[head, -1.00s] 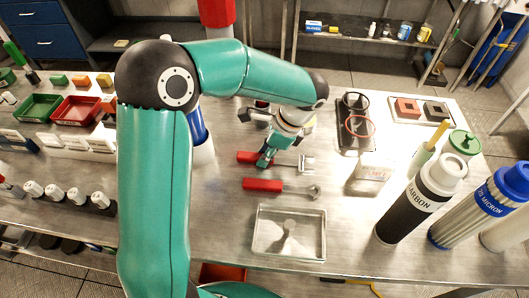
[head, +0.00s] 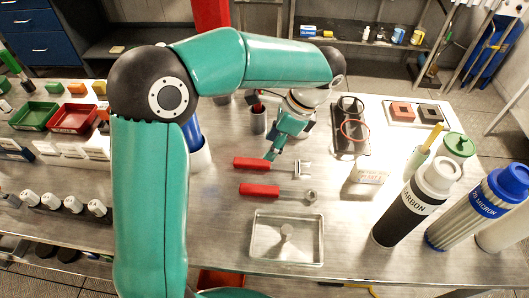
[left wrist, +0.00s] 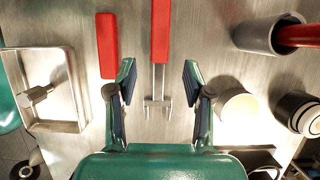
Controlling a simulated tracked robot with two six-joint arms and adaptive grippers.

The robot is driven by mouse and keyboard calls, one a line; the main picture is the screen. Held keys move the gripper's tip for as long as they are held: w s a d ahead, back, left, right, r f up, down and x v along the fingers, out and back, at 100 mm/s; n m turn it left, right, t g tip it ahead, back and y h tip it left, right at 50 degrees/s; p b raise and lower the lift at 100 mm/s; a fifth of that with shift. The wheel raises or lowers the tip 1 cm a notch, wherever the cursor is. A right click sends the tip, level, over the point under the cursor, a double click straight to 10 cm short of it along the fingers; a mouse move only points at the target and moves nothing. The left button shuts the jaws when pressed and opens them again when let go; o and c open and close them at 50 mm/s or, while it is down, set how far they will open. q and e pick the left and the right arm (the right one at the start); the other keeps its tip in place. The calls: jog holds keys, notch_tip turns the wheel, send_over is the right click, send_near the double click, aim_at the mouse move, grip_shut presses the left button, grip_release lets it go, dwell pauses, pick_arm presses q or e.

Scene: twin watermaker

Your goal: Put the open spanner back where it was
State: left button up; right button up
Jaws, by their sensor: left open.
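The open spanner (head: 252,163), with a red handle and a forked metal end (head: 303,169), lies flat on the metal bench. It also shows in the left wrist view (left wrist: 160,35), its fork seen between the fingers. My left gripper (head: 275,152) is open and empty, above and just behind the spanner; its two fingers also show in the left wrist view (left wrist: 160,72). A second red-handled tool with a ring-like end (head: 259,190) lies beside it, nearer the front. In the left wrist view this tool's handle (left wrist: 107,45) shows and its metal end is hidden. My right gripper is not in view.
A shallow metal tray (head: 258,238) lies in front of the tools. A grey cup (head: 258,122) with something red in it stands behind; it also shows in the left wrist view (left wrist: 268,36).

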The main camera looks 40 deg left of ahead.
pick_arm(q)
jog(key=v, duration=0.5)
dwell(0.4)
